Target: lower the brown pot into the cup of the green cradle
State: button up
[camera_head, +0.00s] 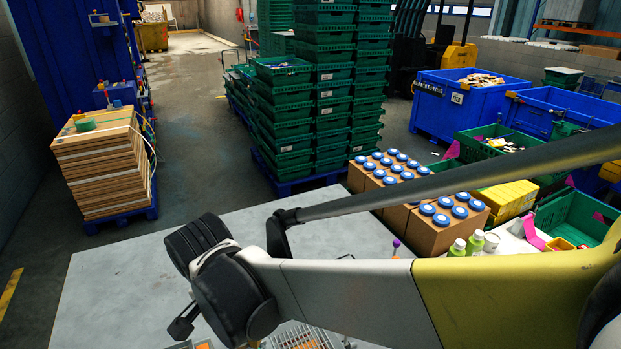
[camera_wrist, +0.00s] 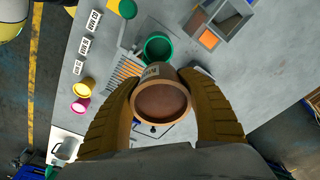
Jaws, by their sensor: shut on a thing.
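The brown pot (camera_wrist: 161,103) shows in the wrist view, held between the two yellow-brown fingers of my gripper (camera_wrist: 160,112). Its open round end faces the camera, and a white label with dark print is on its side. The green cradle (camera_wrist: 158,48) shows as a round green cup just beyond the pot, partly hidden by it. The pot overlaps the cup's lower edge in this view; I cannot tell the height between them. In the head view my arm crosses the front, and pot and cradle are hidden.
A grey divided tray (camera_wrist: 224,22) lies at the upper right of the wrist view. A yellow pot (camera_wrist: 89,86) and a pink pot (camera_wrist: 81,106) stand at left. A wire rack (camera_wrist: 124,73) is beside the cradle. Blue-lidded jars (camera_head: 442,220) stand right in the head view.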

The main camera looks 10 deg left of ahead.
jog(key=shift+f, duration=0.1)
dwell(0.3)
jog(key=shift+f+b, duration=4.2)
jog(key=shift+f, duration=1.25)
jog(key=shift+c, duration=0.4)
jog(key=shift+s+d+f+b, duration=0.1)
jog(key=shift+d+f+b, duration=0.05)
jog(key=shift+f+b, duration=0.85)
